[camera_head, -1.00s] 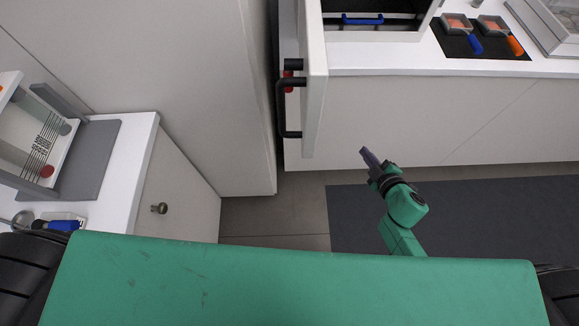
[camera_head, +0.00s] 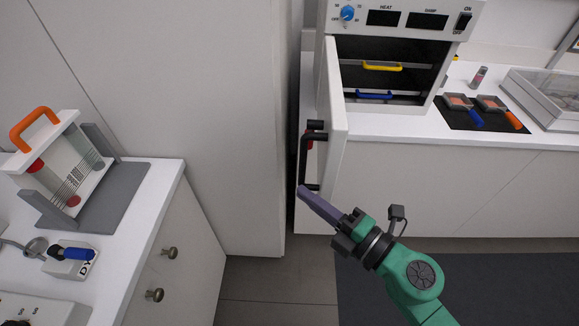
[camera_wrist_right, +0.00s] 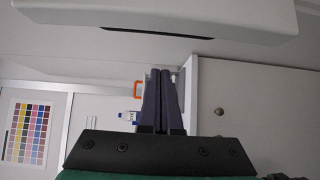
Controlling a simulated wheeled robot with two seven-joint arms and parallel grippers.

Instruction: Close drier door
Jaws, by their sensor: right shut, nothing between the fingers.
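The drier (camera_head: 398,20) stands on the back counter, with its control panel above an open chamber. Its white door (camera_head: 335,120) is swung open toward me on the left side, with a black handle (camera_head: 304,160) on its outer face. My right gripper (camera_head: 304,191) is shut and empty; in the head view its tips overlap the lower end of the handle, and I cannot tell whether they touch. The shut fingers also show in the right wrist view (camera_wrist_right: 160,100), below a large pale panel across the top. My left gripper is not in view.
Inside the drier are a yellow handle (camera_head: 382,66) and a blue handle (camera_head: 374,95). Two small trays with blue and orange handles lie on a black mat (camera_head: 462,118) to the right. A tall white cabinet (camera_head: 190,110) stands close left of the door.

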